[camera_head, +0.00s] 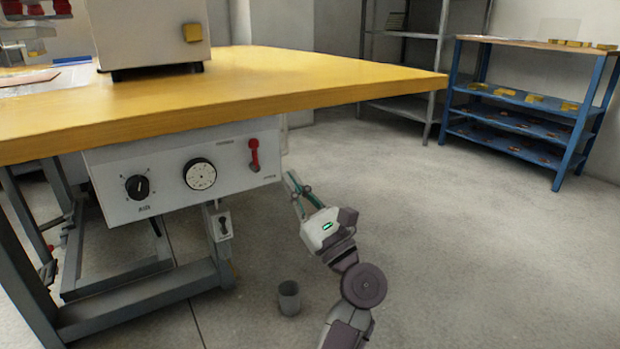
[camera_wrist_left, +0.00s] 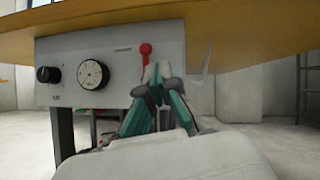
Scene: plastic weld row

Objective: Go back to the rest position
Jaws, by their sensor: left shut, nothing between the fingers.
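My left gripper (camera_head: 293,183) is in front of the right end of the white control panel (camera_head: 180,165), below the table edge. Its fingers are shut with nothing between them. In the left wrist view the closed fingertips (camera_wrist_left: 157,75) appear just below the red lever (camera_wrist_left: 145,52). In the head view the red lever (camera_head: 254,156) is to the upper left of the fingertips; I cannot tell for sure whether they touch. My right gripper is not in view.
The yellow table top (camera_head: 300,77) overhangs the panel, with grey table legs (camera_head: 140,295) below. A grey bin (camera_head: 289,298) stands on the floor near my arm. A blue shelf (camera_head: 530,105) and a grey rack (camera_head: 405,70) stand behind. The floor at right is clear.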

